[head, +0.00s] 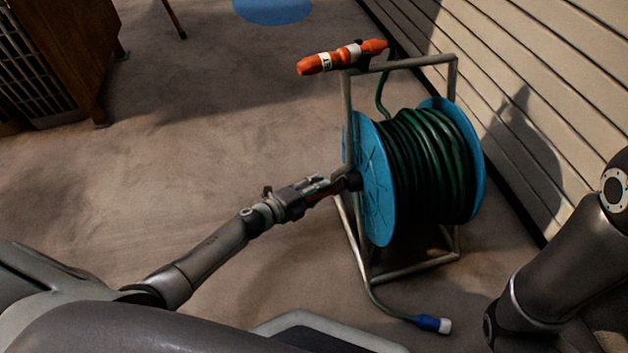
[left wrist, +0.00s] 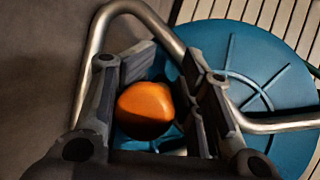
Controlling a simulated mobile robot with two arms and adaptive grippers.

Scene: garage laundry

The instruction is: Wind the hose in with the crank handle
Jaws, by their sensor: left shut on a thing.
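The hose reel has blue discs (head: 375,200) and stands upright in a grey metal tube frame (head: 410,62). The dark green hose (head: 430,160) is wound in many turns on its drum. Its loose end, with a blue and white connector (head: 432,324), lies on the floor at the frame's foot. My left gripper (head: 338,185) is at the near disc, shut on the crank handle, whose rounded orange grip (left wrist: 146,108) shows between the fingers in the left wrist view. The crank's arm is mostly hidden. My right gripper is out of view; only part of that arm shows.
An orange spray nozzle (head: 343,58) rests on top of the frame. A slatted wall (head: 540,75) stands close behind and right of the reel. A wooden cabinet (head: 75,45) is at the far left. The floor (head: 190,150) left of the reel is clear.

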